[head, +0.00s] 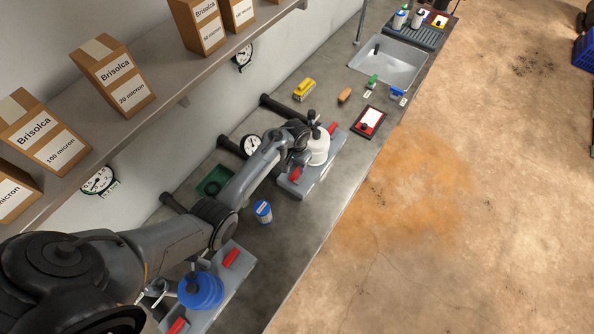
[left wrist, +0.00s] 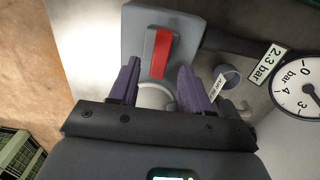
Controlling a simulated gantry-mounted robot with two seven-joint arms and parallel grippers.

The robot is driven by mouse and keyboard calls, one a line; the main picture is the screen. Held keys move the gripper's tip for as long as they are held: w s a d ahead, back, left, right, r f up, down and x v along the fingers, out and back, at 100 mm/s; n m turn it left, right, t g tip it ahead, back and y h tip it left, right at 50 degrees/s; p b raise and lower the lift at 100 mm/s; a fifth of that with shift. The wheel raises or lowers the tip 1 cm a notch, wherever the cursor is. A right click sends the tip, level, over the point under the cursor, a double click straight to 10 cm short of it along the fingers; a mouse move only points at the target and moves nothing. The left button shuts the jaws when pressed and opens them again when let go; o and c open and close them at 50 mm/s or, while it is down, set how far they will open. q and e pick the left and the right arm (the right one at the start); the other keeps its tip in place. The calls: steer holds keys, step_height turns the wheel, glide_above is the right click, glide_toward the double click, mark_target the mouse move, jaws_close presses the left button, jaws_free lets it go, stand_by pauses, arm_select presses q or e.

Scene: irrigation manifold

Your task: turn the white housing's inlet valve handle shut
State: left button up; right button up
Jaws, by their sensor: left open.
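The white housing (head: 318,148) stands on a grey base plate (head: 318,178) on the bench, with a red handle on either side: one nearer (head: 296,173), one farther (head: 333,128). My left gripper (head: 300,157) is at the housing's wall side, its fingers mostly hidden in the head view. In the left wrist view the gripper (left wrist: 160,85) is open, its purple fingers apart. A red handle (left wrist: 160,55) lies lengthwise along the plate (left wrist: 190,35), just beyond and between the fingertips. Part of the white housing (left wrist: 155,96) shows between the fingers. My right gripper is not in view.
A blue housing (head: 201,290) with red handles stands nearer on the bench. A blue-white can (head: 263,211) and green tray (head: 213,181) lie between. A gauge (left wrist: 299,94) is on the wall side. A red-framed board (head: 369,122) and a sink (head: 388,62) are farther along. A shelf with boxes overhangs the left.

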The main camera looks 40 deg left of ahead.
mark_target(296, 172)
arm_select(q)
steer(key=shift+f+b, duration=0.4)
steer(key=shift+f, duration=1.8)
steer(key=shift+c, duration=0.3)
jaws_close()
